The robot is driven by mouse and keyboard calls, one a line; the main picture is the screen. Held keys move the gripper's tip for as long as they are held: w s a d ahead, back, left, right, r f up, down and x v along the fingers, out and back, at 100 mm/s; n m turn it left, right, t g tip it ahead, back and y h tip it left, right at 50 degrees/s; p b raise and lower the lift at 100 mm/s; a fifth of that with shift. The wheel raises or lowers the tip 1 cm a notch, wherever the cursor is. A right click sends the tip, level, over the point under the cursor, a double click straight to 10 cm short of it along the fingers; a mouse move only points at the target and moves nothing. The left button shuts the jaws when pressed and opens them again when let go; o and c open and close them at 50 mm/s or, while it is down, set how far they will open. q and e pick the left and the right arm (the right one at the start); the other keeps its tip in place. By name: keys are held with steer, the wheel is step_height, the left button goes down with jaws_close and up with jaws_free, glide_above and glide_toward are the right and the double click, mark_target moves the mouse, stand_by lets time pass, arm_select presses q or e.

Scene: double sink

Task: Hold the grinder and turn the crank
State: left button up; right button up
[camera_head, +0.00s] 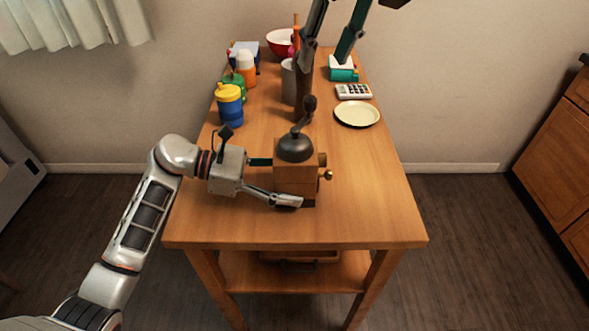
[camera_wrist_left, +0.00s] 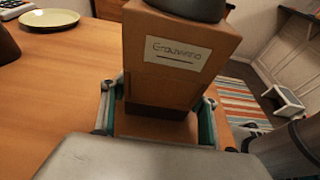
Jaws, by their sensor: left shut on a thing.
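The grinder (camera_head: 296,181) is a wooden box with a dark domed top, standing upright near the front of the table. Its crank (camera_head: 299,126) rises from the dome and ends in a dark knob. My left gripper (camera_head: 274,180) is shut on the box, one finger on each side. In the left wrist view, the labelled face of the grinder (camera_wrist_left: 175,62) stands between the fingers; the crank is out of frame. My right gripper (camera_head: 323,58) is open, fingers apart, at the top of the head view, above and beyond the crank, and seems empty.
The wooden table (camera_head: 375,215) is clear at the front and right. A cream plate (camera_head: 357,114) and a calculator-like item (camera_head: 353,91) lie at the right. A blue cup with yellow lid (camera_head: 229,105), an orange bottle (camera_head: 246,70) and a red bowl (camera_head: 280,42) stand behind.

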arm_select(q)
steer(key=shift+f, duration=0.1)
steer(key=o, duration=1.2)
steer(key=shift+o, duration=0.2)
steer(key=shift+a, duration=0.1)
steer(key=v, duration=1.2)
steer(key=shift+s, duration=0.1)
